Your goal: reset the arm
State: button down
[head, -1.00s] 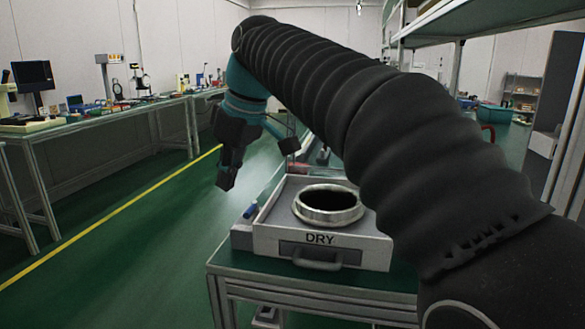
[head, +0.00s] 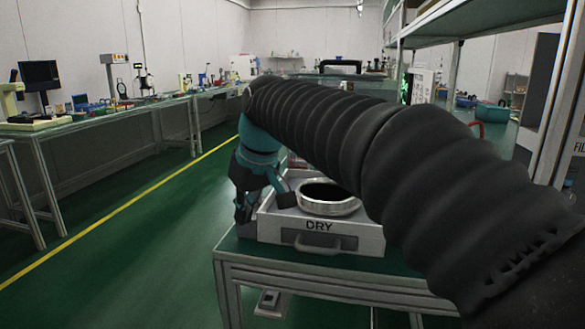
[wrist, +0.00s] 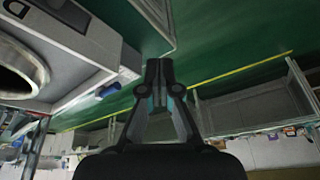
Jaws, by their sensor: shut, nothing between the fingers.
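My arm reaches across the head view from the lower right, its black ribbed sleeve ending in a teal wrist. My gripper (head: 243,212) hangs pointing down at the left side of the box marked DRY (head: 318,241). In the wrist view my gripper (wrist: 159,68) is shut, its fingertips together with nothing between them. The DRY box shows at the left of the wrist view, with a gap between it and the fingers. A round metal ring (head: 330,208) with a dark opening sits on top of the box.
The box stands on a green-topped bench (head: 290,262). A small blue object (wrist: 108,90) lies beside the box. A long workbench (head: 110,113) with equipment runs along the left wall. Shelving (head: 470,25) stands at the right. The green floor (head: 130,235) at left is clear.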

jog(key=s+d+f+m+t+h, duration=0.1)
jog(key=s+d+f+m, duration=0.1)
jog(key=s+d+f, duration=0.3)
jog(key=s+d+f+m+t+h, duration=0.1)
jog(key=s+d+f+m, duration=0.2)
jog(key=s+d, duration=0.6)
jog(key=s+d+f+m+h, duration=0.1)
jog(key=s+d+f+m, duration=0.2)
jog(key=s+d+f, duration=0.4)
jog(key=shift+d+f+t, duration=0.25)
jog(key=shift+d+t, duration=0.15)
jog(key=shift+d, duration=1.55)
